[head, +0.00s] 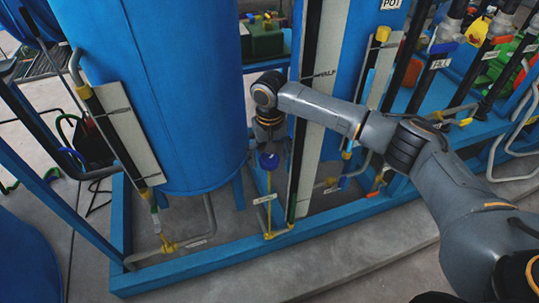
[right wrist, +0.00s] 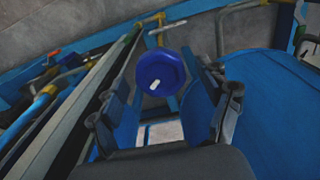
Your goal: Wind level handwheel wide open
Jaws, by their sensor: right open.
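A round blue handwheel (head: 268,161) sits on the yellow pipework at the foot of the large blue tank, above a small white label (head: 265,198) too small to read surely. In the right wrist view the handwheel (right wrist: 160,72) shows as a blue disc with a white mark on its face. My right gripper (head: 269,146) points down just above the handwheel. In the right wrist view my right gripper (right wrist: 163,88) is open, its fingers on either side of the handwheel; I cannot tell whether they touch it. My left gripper is not in view.
The blue tank (head: 160,100) stands close left of my right gripper. A tall pale gauge board (head: 318,100) stands close on the right. A blue frame rail (head: 230,258) runs along the front. More pipes and coloured valves (head: 445,45) crowd the right. Grey floor (head: 330,275) lies clear in front.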

